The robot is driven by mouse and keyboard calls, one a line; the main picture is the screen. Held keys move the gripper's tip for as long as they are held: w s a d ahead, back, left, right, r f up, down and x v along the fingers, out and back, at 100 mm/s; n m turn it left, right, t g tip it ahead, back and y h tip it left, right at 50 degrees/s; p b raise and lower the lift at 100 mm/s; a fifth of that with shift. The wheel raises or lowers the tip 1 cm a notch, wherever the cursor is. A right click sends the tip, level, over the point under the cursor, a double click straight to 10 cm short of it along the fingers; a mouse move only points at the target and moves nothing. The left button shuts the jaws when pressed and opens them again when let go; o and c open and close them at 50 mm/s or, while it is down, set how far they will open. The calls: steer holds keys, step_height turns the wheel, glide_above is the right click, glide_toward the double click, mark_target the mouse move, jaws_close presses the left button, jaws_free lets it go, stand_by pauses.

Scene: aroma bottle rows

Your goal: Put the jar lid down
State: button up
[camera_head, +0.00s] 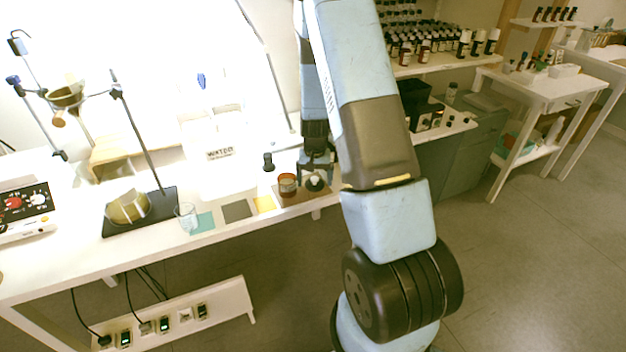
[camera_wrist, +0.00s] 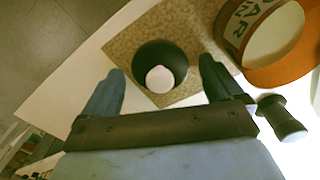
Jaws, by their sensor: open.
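The jar lid, a dark round piece with a pale knob (camera_wrist: 160,78), lies on a brown cork-like mat (camera_wrist: 125,45). In the head view the lid (camera_head: 315,184) sits on the mat's right part, under my gripper. My gripper (camera_wrist: 160,88) is open, with one finger on each side of the lid in the wrist view. I see gaps between the fingers and the lid there. In the head view my gripper (camera_head: 316,168) points down over the lid. The amber jar (camera_head: 287,185) stands just left of the lid; its open mouth and label (camera_wrist: 262,38) show in the wrist view.
A small black stoppered object (camera_head: 268,162) stands behind the jar; in the wrist view a black knobbed piece (camera_wrist: 282,117) is near the right finger. Left along the white bench are coloured mats (camera_head: 237,210), a glass beaker (camera_head: 186,217) and a stand (camera_head: 140,130).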

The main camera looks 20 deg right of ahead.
step_height(320, 180, up, 12)
step_height(320, 180, up, 10)
steer(key=n+t, duration=0.1)
glide_above(315, 178)
steer(key=s+a, duration=0.3)
steer(key=s+a+r+n+t, duration=0.1)
steer(key=s+a+r+t, duration=0.1)
steer(key=s+r, duration=0.7)
steer(key=s+a+r+n+t, duration=0.2)
steer(key=s+a+r, duration=0.3)
steer(key=s+r, duration=0.5)
steer(key=s, duration=0.6)
steer(key=shift+n+t, duration=0.3)
